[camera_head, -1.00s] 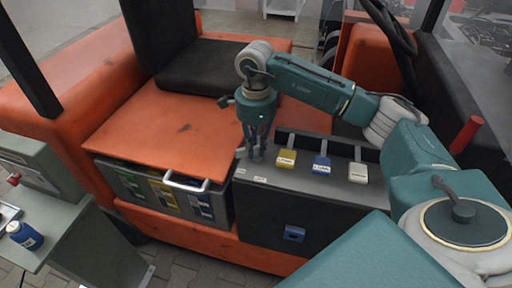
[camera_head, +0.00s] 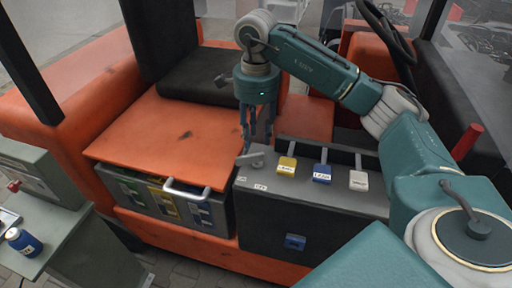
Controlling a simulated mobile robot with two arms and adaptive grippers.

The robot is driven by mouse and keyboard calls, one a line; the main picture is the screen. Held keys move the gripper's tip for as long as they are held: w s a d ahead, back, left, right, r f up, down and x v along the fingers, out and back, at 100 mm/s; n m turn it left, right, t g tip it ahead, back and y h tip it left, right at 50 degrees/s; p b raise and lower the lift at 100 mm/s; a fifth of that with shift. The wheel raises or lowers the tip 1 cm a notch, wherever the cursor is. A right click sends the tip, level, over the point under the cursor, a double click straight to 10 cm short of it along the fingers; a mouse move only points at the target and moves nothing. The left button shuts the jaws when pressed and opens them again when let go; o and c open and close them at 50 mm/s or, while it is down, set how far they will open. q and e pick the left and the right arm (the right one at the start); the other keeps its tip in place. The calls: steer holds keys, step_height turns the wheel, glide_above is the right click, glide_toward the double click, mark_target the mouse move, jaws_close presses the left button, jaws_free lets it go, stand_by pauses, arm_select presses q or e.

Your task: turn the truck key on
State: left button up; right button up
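The truck key (camera_head: 251,160) is a small grey handle at the left end of the dark control box's top, lying roughly across the picture. Two small white labels are in front of it. My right gripper (camera_head: 257,147) points down just above and behind the key. Its two dark fingers stand apart with a gap between them, and nothing shows between them. The fingertips look clear of the key, though their exact distance is hard to tell. My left gripper is out of view.
The dark control box (camera_head: 300,216) carries a yellow lever (camera_head: 287,166), a blue lever (camera_head: 322,173) and a white lever (camera_head: 359,180) right of the key. An orange cover (camera_head: 165,140) and black seat (camera_head: 210,78) lie left and behind. A steering wheel (camera_head: 385,25) is at upper right.

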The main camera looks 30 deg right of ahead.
step_height(320, 180, up, 4)
steer(key=shift+f, duration=0.1)
stand_by(0.6)
